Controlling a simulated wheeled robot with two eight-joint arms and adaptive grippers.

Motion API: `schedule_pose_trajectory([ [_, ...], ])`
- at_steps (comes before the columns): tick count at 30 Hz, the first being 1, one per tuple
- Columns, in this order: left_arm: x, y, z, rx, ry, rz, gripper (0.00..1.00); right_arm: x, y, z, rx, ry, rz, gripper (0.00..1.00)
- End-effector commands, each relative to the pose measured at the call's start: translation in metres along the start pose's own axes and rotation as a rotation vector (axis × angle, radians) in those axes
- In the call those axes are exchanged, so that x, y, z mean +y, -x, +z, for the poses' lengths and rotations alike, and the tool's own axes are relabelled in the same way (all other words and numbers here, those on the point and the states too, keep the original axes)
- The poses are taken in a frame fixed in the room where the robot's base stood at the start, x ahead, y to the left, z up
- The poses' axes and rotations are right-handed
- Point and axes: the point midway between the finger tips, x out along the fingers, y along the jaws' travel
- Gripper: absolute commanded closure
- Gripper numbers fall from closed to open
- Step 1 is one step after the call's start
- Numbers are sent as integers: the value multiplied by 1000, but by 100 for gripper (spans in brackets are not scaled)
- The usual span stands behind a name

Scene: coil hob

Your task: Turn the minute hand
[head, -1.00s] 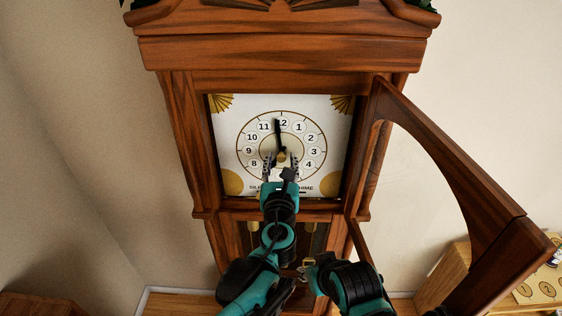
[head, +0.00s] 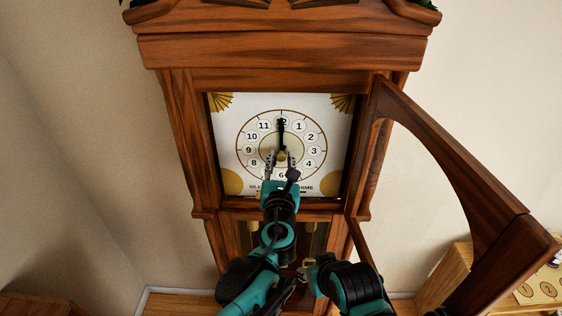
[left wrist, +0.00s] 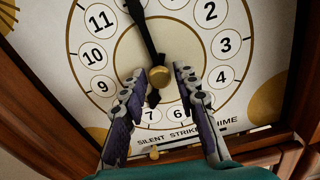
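The clock dial (head: 246,128) is white with black numerals, set in a tall wooden case. The black minute hand (head: 281,133) points at 12 and covers that numeral; it also shows in the left wrist view (left wrist: 140,24). A brass knob (left wrist: 160,76) sits at the dial's centre, with a short black tip (left wrist: 153,98) just below it. My left gripper (head: 281,158) is open in front of the lower dial. In the left wrist view its two fingers (left wrist: 156,82) stand either side of the knob, with nothing visible between them touching both.
The clock's wooden door (head: 440,155) stands open to the right. Part of my right arm is low in the head view, near the lower case. A wooden cabinet (head: 448,278) with a numbered pale panel stands at the lower right. Bare wall lies on the left.

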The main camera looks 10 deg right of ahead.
Motion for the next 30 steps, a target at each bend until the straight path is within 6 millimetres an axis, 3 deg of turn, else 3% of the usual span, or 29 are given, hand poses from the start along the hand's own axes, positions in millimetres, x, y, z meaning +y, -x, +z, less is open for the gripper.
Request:
schedule_pose_trajectory([
  [12, 0, 8, 0, 0, 1, -1, 59, 0, 0, 0, 0, 0, 0, 65],
  [24, -1, 88, 0, 0, 1, -3, 59, 0, 0, 0, 0, 0, 0, 65],
  [30, -1, 114, 0, 0, 1, -2, 59, 0, 0, 0, 0, 0, 0, 65],
])
